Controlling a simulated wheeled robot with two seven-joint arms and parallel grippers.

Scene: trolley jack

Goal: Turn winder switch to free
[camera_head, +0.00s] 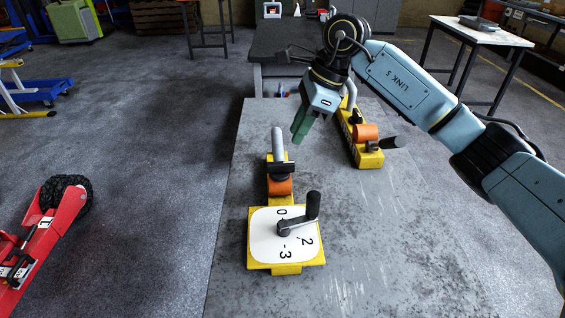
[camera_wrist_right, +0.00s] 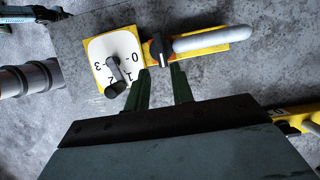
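A yellow winder (camera_head: 285,268) lies on the grey table, with a white dial plate (camera_head: 262,228) marked with numbers and a black crank handle (camera_head: 299,215). Above the dial it has an orange part (camera_head: 280,186), a black crosswise switch (camera_head: 281,168) and a grey rod handle (camera_head: 278,140). In the right wrist view the black switch (camera_wrist_right: 158,48) lies just beyond the fingertips. My right gripper (camera_head: 298,138) hangs above the table, up and right of the switch. In the right wrist view its green fingers (camera_wrist_right: 161,70) are apart with nothing between them. My left gripper is not in view.
A second yellow device (camera_head: 367,157) with an orange part lies on the table, right of my right gripper. A red wheeled jack (camera_head: 40,240) stands on the floor at left. The table surface right of the dial is clear. A dark bench (camera_head: 285,45) stands behind.

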